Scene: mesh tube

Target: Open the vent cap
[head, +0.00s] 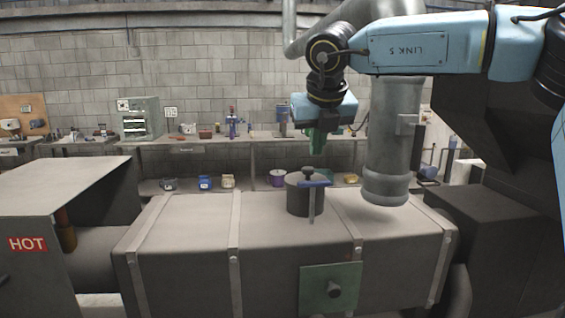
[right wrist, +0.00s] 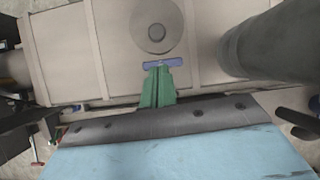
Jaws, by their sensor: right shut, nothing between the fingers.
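The vent cap (head: 296,186) is a dark round cylinder with a small knob on top, standing on the large grey tank. It also shows from above in the right wrist view (right wrist: 156,14). A blue bar handle (head: 318,184) with a thin grey stem sits at its front side, and the bar also shows in the right wrist view (right wrist: 182,62). The cap looks seated. My right gripper (head: 317,152) has green fingers pointing down and is shut and empty, above the cap with a visible gap. In the right wrist view its fingertips (right wrist: 160,68) line up just below the blue bar. My left gripper is out of view.
The tank (head: 190,215) carries raised straps and a green plate (head: 346,274) with a knob in front. A thick vertical pipe (head: 390,150) stands close right of the cap. A box marked HOT (head: 28,243) is at the left. A cluttered workbench (head: 215,142) runs behind.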

